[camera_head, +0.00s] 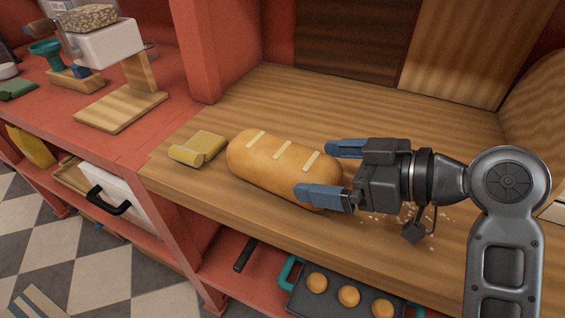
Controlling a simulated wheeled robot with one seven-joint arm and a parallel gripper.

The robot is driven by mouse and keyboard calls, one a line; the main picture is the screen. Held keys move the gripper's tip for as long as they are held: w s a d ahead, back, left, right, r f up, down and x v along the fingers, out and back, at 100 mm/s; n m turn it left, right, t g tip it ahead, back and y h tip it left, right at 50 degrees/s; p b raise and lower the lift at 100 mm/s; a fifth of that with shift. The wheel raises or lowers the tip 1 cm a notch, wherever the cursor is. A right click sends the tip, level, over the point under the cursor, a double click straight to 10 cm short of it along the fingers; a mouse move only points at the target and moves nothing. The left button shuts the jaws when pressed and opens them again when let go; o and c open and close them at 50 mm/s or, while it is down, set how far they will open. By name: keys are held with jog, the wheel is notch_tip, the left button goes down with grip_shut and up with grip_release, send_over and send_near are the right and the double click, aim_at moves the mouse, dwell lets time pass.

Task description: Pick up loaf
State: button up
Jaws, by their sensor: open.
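The loaf (270,165) is golden brown with pale slashes across its top. It lies on the wooden counter (300,95), angled from upper left to lower right. My gripper (325,170) reaches in from the right with its two blue fingers apart. The fingers are at the loaf's right end, one toward the back and one toward the front. The near finger covers a small part of the loaf. I cannot tell whether either finger touches it.
A yellow folded item (197,149) lies left of the loaf. Below the counter, a dark tray (318,305) with teal handles holds several round buns. A dispenser on a wooden stand (120,105) stands on the red shelf at left. The counter behind the loaf is clear.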

aim_at(306, 166)
jog(key=shift+x, duration=2)
jog(key=shift+c, duration=0.3)
jog(key=shift+r, duration=0.1)
jog(key=c, duration=0.9)
